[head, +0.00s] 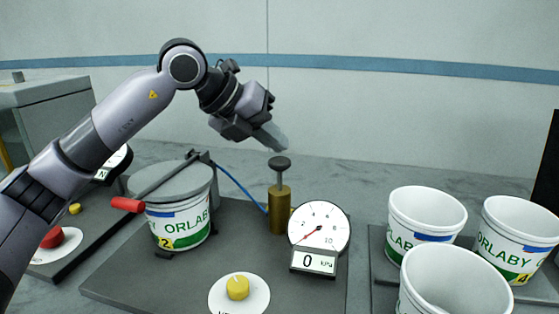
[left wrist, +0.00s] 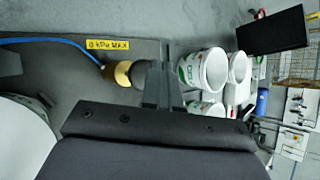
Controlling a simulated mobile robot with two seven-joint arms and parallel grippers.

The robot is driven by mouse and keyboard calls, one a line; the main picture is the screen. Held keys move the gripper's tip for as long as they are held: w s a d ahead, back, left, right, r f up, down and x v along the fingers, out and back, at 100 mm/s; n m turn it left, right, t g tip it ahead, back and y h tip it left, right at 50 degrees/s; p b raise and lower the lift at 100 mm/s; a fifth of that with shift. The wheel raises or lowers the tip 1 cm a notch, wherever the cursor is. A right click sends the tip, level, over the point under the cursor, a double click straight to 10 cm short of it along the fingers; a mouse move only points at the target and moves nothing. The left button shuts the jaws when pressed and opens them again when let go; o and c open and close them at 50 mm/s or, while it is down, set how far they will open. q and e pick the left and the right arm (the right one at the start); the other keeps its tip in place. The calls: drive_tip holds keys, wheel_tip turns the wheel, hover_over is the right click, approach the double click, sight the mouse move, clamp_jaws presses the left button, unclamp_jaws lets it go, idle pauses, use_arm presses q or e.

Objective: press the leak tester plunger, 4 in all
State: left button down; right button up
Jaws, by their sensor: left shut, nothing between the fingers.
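The leak tester plunger has a dark round knob (head: 279,163) on a short rod above a brass cylinder (head: 279,210). The knob stands up, with rod showing below it. My left gripper (head: 279,142) is shut and empty, with its fingertips just above the knob and apparently apart from it. In the left wrist view, the brass cylinder (left wrist: 117,74) shows beside the fingers (left wrist: 160,85). The round gauge (head: 320,224) has a red needle at its low end, and its display (head: 314,262) reads 0 kPa. My right gripper is not in view.
A tub labelled ORLABY (head: 180,228) sits under a grey lid with a red-handled lever (head: 127,205). A yellow knob (head: 238,287) is at the front. Several open white tubs (head: 427,214) stand on the right. A blue hose (head: 240,187) runs to the plunger.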

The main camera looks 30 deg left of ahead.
sight(273, 161)
use_arm(q)
drive_tip(key=shift+f, duration=0.3)
drive_tip(key=shift+f+b, duration=1.65)
drive_tip(key=shift+f, duration=0.35)
idle(1.4)
drive_tip(key=shift+r, duration=0.1)
drive_tip(key=shift+r+p, duration=1.95)
drive_tip(key=shift+r, duration=0.4)
wheel_tip(273, 161, up, 5)
drive_tip(key=p, duration=0.4)
idle(1.2)
